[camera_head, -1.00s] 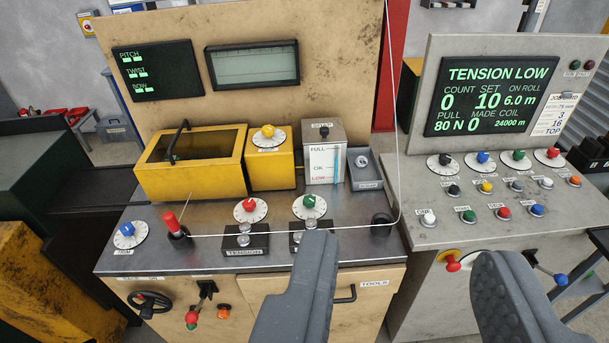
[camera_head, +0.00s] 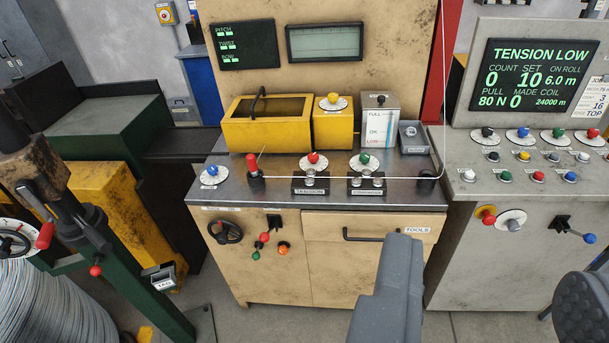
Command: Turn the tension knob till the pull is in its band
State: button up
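The tension knob (camera_head: 313,158) is red on a white dial, above a black block labelled TENSION (camera_head: 310,190) on the steel bench top. A similar green knob (camera_head: 364,159) stands on a dial to its right. The display (camera_head: 533,76) reads TENSION LOW, with PULL 80 N, count 0 and set 10. A wire runs across the bench past the rollers of both blocks. My gripper (camera_head: 490,305) is open and empty. Its fingers are wide apart at the lower right, in front of the cabinet and well short of the knobs.
A yellow box (camera_head: 270,137) and a small oiler-like box with FULL, OK and LOW marks (camera_head: 379,122) stand behind the knobs. A red lever (camera_head: 255,172) and blue knob (camera_head: 211,174) are left of them. A wire coil (camera_head: 50,305) and green stand are at the lower left.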

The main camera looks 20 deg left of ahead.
aim_at(313, 157)
jog(key=z, duration=0.05)
jog(key=k, duration=0.35)
jog(key=u, duration=0.55)
jog(key=i, duration=2.25)
jog(key=z, duration=0.55)
